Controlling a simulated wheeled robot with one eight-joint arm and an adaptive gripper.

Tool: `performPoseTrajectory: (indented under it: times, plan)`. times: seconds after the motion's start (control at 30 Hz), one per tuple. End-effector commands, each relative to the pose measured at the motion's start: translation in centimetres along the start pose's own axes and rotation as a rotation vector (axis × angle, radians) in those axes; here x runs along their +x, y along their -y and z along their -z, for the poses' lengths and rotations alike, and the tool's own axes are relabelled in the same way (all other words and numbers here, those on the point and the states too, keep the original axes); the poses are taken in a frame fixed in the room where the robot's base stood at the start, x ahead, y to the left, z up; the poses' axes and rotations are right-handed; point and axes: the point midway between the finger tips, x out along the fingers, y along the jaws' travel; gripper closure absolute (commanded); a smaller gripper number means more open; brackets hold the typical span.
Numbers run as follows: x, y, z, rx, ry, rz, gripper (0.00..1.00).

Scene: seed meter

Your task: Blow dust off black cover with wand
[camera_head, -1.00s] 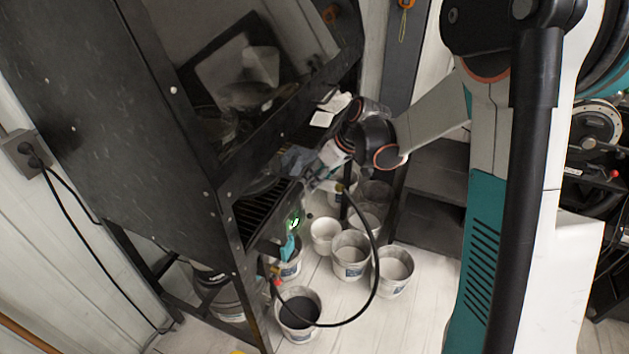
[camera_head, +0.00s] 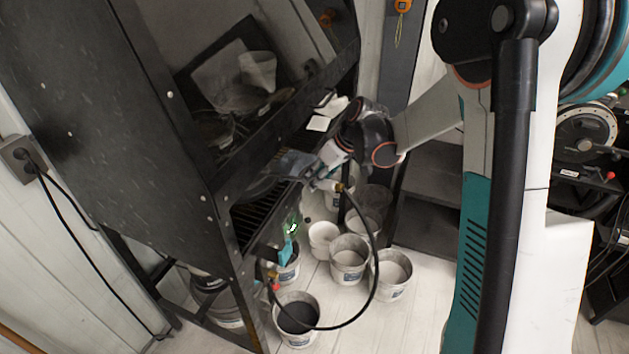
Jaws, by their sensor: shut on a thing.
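My gripper (camera_head: 321,179) is at the open front of the black machine, small and partly hidden by my wrist. It is shut on the wand (camera_head: 335,187), of which only the hose end with a yellowish fitting shows clearly. A black hose (camera_head: 376,262) loops from the wand down to a fitting on the machine's lower front. A dark slatted part (camera_head: 262,222) lies inside the opening, left of and below the gripper. I cannot tell which black part is the cover, and no dust can be made out.
The machine's black cabinet (camera_head: 95,130) fills the left. Several white buckets (camera_head: 349,262) stand on the floor below the gripper, some with dark or grey contents. A dark shelf (camera_head: 432,195) stands behind them.

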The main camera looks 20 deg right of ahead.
Motion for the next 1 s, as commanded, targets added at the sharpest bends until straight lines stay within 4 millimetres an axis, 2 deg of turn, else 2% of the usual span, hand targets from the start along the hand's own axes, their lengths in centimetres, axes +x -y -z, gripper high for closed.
performPoseTrajectory:
  times: [0.5,1.0]
  plan:
    - [-0.1,-2.2,0.8,0.000,0.000,0.000,0.97]
    - [-0.1,-2.3,0.9,0.000,0.000,0.000,0.97]
